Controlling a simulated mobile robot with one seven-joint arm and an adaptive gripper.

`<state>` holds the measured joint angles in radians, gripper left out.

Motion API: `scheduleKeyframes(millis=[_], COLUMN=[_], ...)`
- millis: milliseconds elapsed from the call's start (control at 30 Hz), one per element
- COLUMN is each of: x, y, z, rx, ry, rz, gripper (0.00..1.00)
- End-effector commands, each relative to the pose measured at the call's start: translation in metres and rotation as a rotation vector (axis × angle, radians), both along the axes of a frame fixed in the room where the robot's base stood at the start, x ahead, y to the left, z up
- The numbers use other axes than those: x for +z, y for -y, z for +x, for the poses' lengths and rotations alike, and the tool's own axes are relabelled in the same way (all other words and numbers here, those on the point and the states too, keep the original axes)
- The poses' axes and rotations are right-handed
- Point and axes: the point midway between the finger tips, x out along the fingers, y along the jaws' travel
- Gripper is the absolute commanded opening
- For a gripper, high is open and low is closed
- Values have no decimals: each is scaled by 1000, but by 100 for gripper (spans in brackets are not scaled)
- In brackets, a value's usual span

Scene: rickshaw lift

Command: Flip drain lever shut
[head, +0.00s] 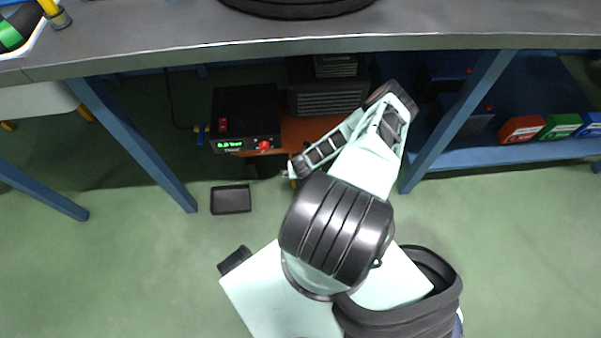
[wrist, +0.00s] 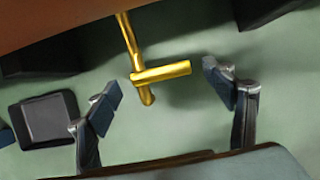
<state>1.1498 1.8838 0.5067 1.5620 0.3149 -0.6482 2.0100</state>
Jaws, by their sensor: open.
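The drain lever (wrist: 165,73) is a yellow brass bar. It sits crosswise on a brass drain pipe (wrist: 126,35) that comes down from the orange-brown tank (wrist: 60,20) in the wrist view. My gripper (wrist: 163,82) is open, with one dark finger pad left of the lever and one to the right. The lever lies in the gap, and I see clear space between it and both pads. In the head view my forearm reaches under the bench, and the lever is too small and covered to make out clearly.
A black tray (head: 231,199) lies on the green floor, also in the wrist view (wrist: 45,118). A black box with a green display (head: 246,115) stands under the bench (head: 300,32). Blue bench legs (head: 140,145) flank the space. Coloured cases (head: 522,129) sit on the right shelf.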

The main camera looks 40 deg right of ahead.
Motion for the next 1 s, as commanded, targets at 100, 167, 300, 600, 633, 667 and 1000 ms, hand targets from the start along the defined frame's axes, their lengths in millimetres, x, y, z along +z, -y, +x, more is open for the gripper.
scheduleKeyframes(millis=[100, 167, 300, 600, 633, 667, 1000], x=[14, 22, 40, 63, 63, 64, 64], y=[-1, -3, -7, -12, -12, -12, -13], z=[-4, -7, -14, -22, -22, -22, -23], rx=[-1, 0, 0, 0, 0, 0, 1], ry=[1, 1, 1, 0, 0, 0, 0], rz=[-1, -1, -1, -1, -1, -1, -2], gripper=[75, 75, 75, 75, 75, 75, 75])
